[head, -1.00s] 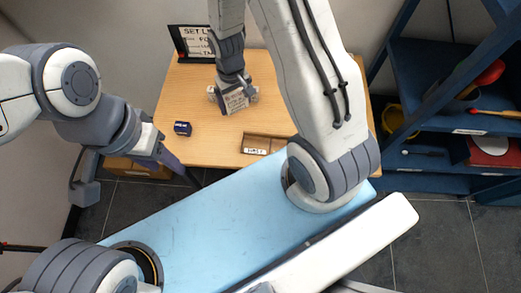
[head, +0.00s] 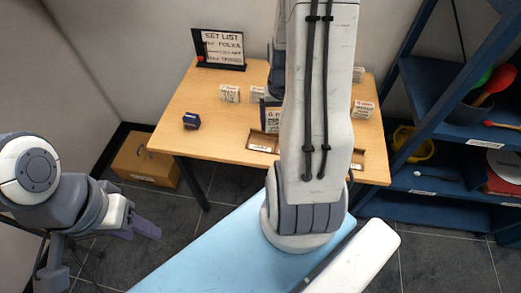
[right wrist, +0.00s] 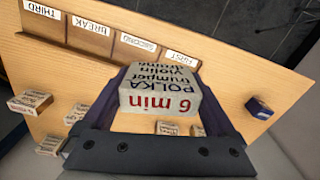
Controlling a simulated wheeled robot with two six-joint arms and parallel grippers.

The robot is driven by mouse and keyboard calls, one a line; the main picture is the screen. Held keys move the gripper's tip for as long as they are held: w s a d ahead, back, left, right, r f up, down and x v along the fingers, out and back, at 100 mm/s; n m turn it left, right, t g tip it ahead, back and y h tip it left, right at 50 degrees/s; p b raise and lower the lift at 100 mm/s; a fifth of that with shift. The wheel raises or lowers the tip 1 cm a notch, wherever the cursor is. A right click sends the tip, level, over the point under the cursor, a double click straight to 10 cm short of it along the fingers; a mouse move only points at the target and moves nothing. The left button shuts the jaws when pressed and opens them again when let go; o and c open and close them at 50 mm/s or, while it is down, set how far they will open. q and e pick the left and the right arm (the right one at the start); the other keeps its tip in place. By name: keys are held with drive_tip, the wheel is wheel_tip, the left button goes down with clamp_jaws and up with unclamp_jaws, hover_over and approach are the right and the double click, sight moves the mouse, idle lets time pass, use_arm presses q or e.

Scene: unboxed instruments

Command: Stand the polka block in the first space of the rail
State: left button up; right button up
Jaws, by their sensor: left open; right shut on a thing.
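The polka block (right wrist: 160,100), pale with "POLKA" and a red "6 min", is held between the dark fingers of my right gripper (right wrist: 160,88). In the head view the block (head: 272,122) shows partly beside my right arm, which hides most of that gripper. The wooden rail (head: 262,143) lies along the table's near edge, its middle hidden by the arm. In the right wrist view the rail (right wrist: 110,43) has spaces labelled THIRD, BREAK, SECOND and FIRST (right wrist: 183,57). The block appears near the FIRST end; I cannot tell its height. My left gripper (head: 145,228) is open and empty, away from the table.
Several other pale blocks stand on the table (head: 210,140), including one at left (head: 230,93) and one at right (head: 363,109). A small dark blue object (head: 191,121) sits at the left. A set list sign (head: 220,48) stands behind. Blue shelves (head: 430,80) are at right.

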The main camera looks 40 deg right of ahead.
drive_tip(key=s+d+f+m+b, duration=0.1)
drive_tip(key=s+d+m+b, duration=0.1)
drive_tip(key=s+d, duration=0.15)
drive_tip(key=p, duration=0.1)
hover_over(262, 141)
wheel_tip(262, 141, down, 7)
drive_tip(key=shift+s+r, duration=0.1)
drive_tip(key=shift+r, duration=0.05)
wheel_tip(262, 141, down, 4)
drive_tip(key=shift+f+p, duration=0.1)
drive_tip(key=shift+p, duration=0.25)
use_arm(q)
drive_tip(key=shift+d+f, duration=0.1)
drive_tip(key=shift+f, duration=0.7)
use_arm(e)
drive_tip(key=shift+f, duration=0.15)
drive_tip(key=o, duration=1)
drive_tip(key=shift+o, duration=0.2)
drive_tip(key=shift+r, duration=0.2)
use_arm(q)
drive_tip(key=shift+f, duration=0.1)
use_arm(e)
wheel_tip(262, 141, up, 12)
